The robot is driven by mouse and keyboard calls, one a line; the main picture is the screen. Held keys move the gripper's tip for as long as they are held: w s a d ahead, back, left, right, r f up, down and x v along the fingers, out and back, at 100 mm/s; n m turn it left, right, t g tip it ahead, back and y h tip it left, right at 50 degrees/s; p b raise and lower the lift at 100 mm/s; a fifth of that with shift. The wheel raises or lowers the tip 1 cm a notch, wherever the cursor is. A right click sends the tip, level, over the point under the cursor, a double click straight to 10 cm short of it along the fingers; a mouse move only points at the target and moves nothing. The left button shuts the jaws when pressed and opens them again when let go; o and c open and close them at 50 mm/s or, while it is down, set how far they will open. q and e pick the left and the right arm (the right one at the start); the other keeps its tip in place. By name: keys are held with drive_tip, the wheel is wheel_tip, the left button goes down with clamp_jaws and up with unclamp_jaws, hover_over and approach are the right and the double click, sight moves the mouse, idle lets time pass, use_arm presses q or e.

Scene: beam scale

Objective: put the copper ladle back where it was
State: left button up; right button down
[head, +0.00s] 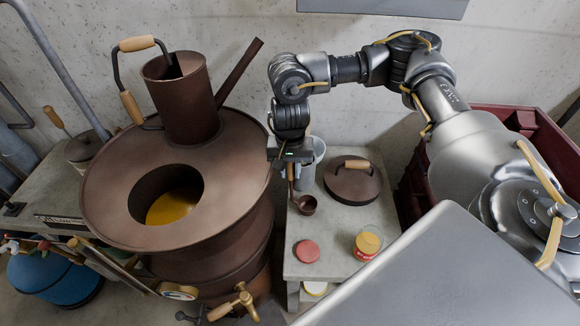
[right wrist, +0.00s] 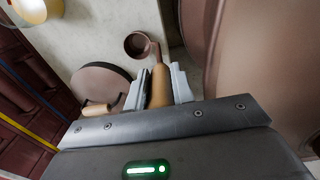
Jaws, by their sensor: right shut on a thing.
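The copper ladle has a small dark copper-brown bowl (head: 307,204) and a wooden handle. My right gripper (head: 291,162) is shut on that handle, with the bowl hanging below the fingers. In the right wrist view the wooden handle (right wrist: 160,88) sits between the two grey fingers of the right gripper (right wrist: 159,82), and the bowl (right wrist: 138,45) shows beyond them over the pale bench. Whether the bowl touches the bench top cannot be told. My left gripper is not in view.
A large copper vessel (head: 110,215) with yellow liquid in its opening stands left of the ladle. A grey cylinder (head: 308,172) and a round lid (head: 353,186) stand close by on the bench (head: 335,228). A red disc (head: 307,251) and a jar (head: 367,243) are nearer. A dark red crate (head: 480,120) is right.

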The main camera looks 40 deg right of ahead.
drive_tip(key=shift+a, duration=0.1)
drive_tip(key=shift+f, duration=0.2)
drive_tip(key=c, duration=1.5)
unclamp_jaws()
drive_tip(key=shift+r, duration=0.25)
drive_tip(key=shift+r+b, duration=0.65)
drive_tip(key=shift+r, duration=3.1)
drive_tip(key=shift+a, duration=0.1)
